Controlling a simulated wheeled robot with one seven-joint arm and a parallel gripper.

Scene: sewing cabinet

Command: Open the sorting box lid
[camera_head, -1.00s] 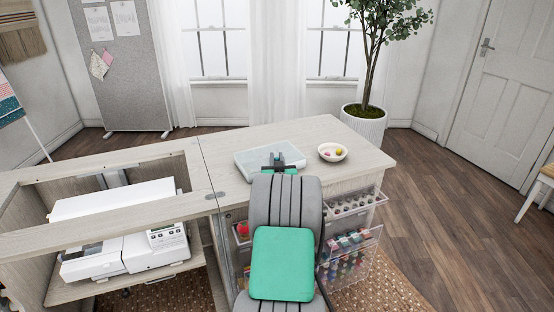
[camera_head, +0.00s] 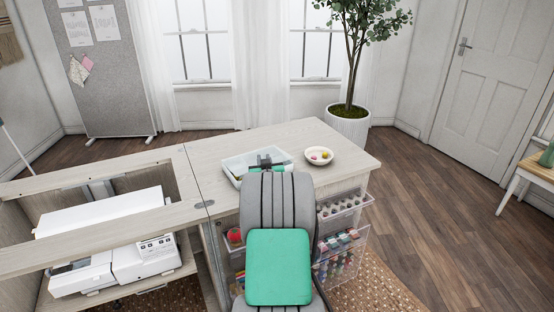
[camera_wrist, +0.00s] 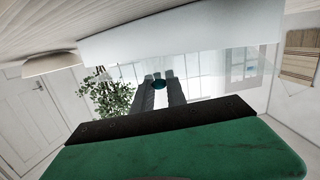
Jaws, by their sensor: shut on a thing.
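The sorting box (camera_head: 232,171) is a shallow pale tray on the cabinet top, partly hidden by my arm. Its left part looks open from above, with the white rim and inside showing. My gripper (camera_head: 265,163) is over the box, shut on the lid. In the wrist view, the clear lid (camera_wrist: 215,72) shows as a see-through panel, apparently tilted up, and my gripper's fingers (camera_wrist: 159,92) close around a small dark teal piece at it. The pale box wall (camera_wrist: 180,32) lies above it in that view. How far the lid is raised is hard to tell.
A white bowl (camera_head: 319,156) with small coloured items stands right of the box. The cabinet top (camera_head: 215,178) is otherwise clear. A sewing machine (camera_head: 110,235) sits in the well at left. Clear drawers (camera_head: 345,240) stick out on the right. A potted tree (camera_head: 348,125) stands behind.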

